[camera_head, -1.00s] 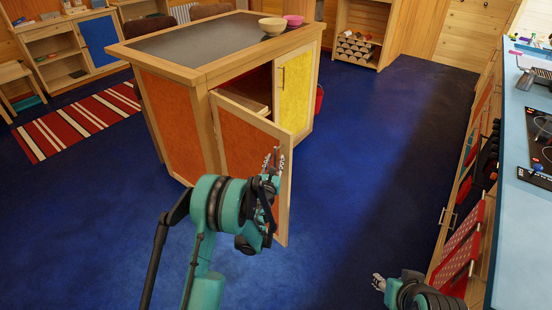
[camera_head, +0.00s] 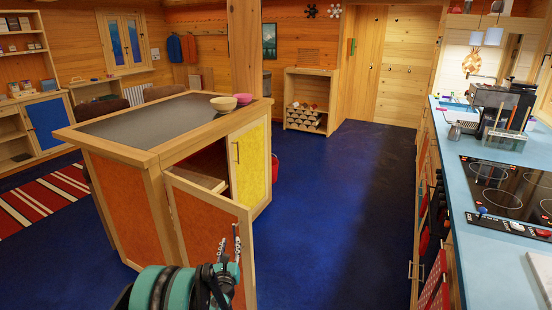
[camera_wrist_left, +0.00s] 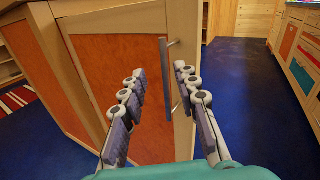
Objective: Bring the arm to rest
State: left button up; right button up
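My left gripper (camera_head: 229,243) is low in the head view, in front of the open orange cabinet door (camera_head: 207,240). In the left wrist view, its two fingers (camera_wrist_left: 158,85) are spread apart. The door's dark vertical handle (camera_wrist_left: 165,80) shows between and beyond the fingers, and I see nothing held. I cannot tell whether a finger touches the handle. The island cabinet (camera_head: 125,195) stands behind the door, its opening partly showing. My right gripper is out of view.
The blue worktop (camera_head: 485,240) with a hob (camera_head: 505,190) runs along the right. The blue floor (camera_head: 340,220) between island and worktop is clear. Two bowls, one cream (camera_head: 223,104) and one pink (camera_head: 243,99), sit on the island. A wooden post (camera_head: 244,50) rises behind.

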pick_arm(q)
jog(key=s+a+r+n+g+y, duration=0.5)
jog(key=s+r+n, duration=0.7)
jog(key=n, duration=0.6)
jog(key=s+d+f+n+g+h, duration=0.2)
jog(key=s+n, duration=0.3)
jog(key=s, duration=0.3)
jog(key=s+d+f+n+g+h, duration=0.1)
jog(key=s+d+n+g+h, duration=0.1)
jog(key=s+n, duration=0.3)
jog(key=s+d+f+n+g+h, duration=0.2)
jog(key=s+d+n, duration=0.2)
jog(key=s, duration=0.9)
jog(key=shift+f+n+h, duration=0.3)
jog(key=shift+f+n, duration=0.05)
jog(key=shift+n, duration=0.45)
jog(key=shift+s, duration=0.1)
